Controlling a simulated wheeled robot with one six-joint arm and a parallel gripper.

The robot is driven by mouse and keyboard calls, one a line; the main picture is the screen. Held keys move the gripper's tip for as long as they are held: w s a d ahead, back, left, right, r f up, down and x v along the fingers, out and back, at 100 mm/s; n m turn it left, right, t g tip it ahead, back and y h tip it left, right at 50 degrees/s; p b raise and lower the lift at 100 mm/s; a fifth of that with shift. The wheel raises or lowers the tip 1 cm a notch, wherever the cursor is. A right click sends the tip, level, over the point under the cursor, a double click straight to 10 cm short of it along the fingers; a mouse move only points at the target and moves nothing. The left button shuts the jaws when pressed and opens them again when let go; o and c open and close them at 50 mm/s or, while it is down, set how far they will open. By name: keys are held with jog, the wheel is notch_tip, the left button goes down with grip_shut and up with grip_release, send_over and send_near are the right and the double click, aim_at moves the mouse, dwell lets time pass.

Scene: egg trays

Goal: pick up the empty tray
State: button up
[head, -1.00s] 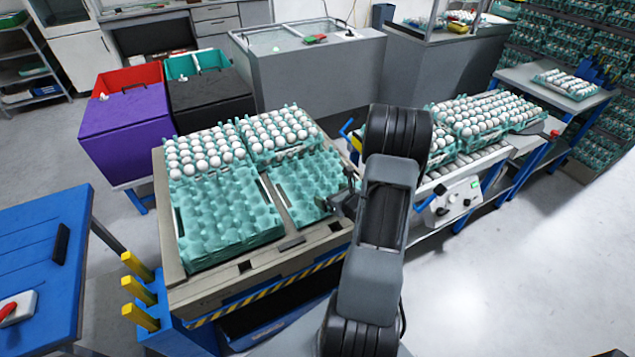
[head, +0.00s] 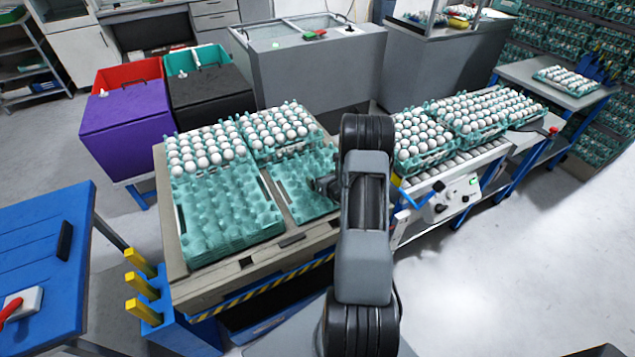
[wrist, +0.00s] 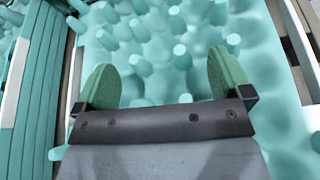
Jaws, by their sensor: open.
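Empty teal egg trays lie on the beige bench in two places. One is a thick stack (head: 225,215) at the front left. The other is a low empty tray (head: 302,190) to its right. My gripper (head: 326,186) is over the right part of that low tray, partly hidden by my arm. In the wrist view my gripper (wrist: 163,85) is open, with two green fingers apart and nothing between them. The empty tray's pegs (wrist: 150,45) fill the view below and beyond the fingers. I cannot tell whether the fingers touch it.
Trays full of white eggs (head: 280,132) stand behind the empty ones. More full trays (head: 480,112) are on the conveyor table at right. A purple bin (head: 125,125) stands at the left, and a blue table (head: 40,250) at front left. Floor at right is clear.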

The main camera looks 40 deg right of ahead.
aim_at(317, 175)
jog(key=shift+p+x, duration=0.3)
jog(key=shift+x, duration=1.6)
jog(key=c, duration=1.1)
